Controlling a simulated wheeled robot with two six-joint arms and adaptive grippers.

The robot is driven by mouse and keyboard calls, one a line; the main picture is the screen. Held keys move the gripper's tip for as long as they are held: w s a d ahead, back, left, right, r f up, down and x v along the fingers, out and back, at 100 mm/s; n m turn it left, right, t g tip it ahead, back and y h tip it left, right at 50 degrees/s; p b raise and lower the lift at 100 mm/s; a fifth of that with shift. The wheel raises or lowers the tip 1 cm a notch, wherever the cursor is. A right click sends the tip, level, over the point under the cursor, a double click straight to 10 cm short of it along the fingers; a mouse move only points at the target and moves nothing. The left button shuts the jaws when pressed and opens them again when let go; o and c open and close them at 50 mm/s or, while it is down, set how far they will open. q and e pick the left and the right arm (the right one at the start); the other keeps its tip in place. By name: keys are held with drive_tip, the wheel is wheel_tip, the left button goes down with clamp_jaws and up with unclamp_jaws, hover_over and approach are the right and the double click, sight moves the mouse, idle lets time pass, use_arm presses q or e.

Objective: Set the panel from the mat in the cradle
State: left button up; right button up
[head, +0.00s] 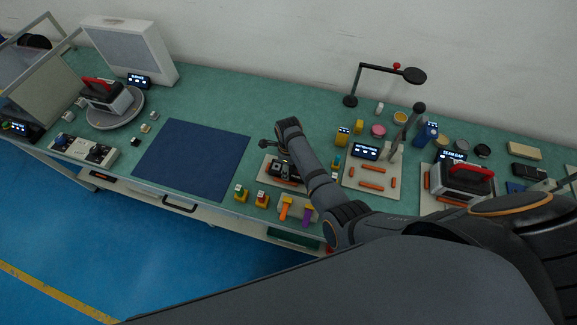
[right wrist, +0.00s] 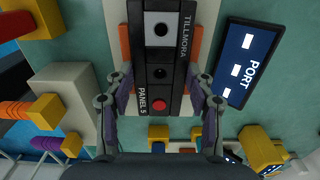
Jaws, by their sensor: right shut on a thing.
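The panel (right wrist: 158,65) is a dark module marked TILLMORA and PANEL 5, with a red button. My right gripper (right wrist: 160,105) is shut on it, with a finger at each long side. In the head view, the panel (head: 287,172) is partly hidden by my right arm. It is at a pale base plate with orange strips (head: 270,170), which looks like the cradle. The orange strips show beside the panel in the right wrist view; I cannot tell whether it is fully seated. The dark blue mat (head: 193,160) is empty. My left gripper is not in view.
A PORT display (right wrist: 248,62) stands close beside the panel. Yellow blocks with orange and purple pieces (head: 285,208) sit at the front edge. To the right are a larger plate with orange strips (head: 372,185), a lamp (head: 414,75) and a red-handled unit (head: 463,180).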

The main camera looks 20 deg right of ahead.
drive_tip(key=shift+f, duration=0.15)
idle(0.5)
drive_tip(key=o, duration=1.4)
wheel_tip(320, 180, up, 8)
drive_tip(key=shift+f, duration=0.25)
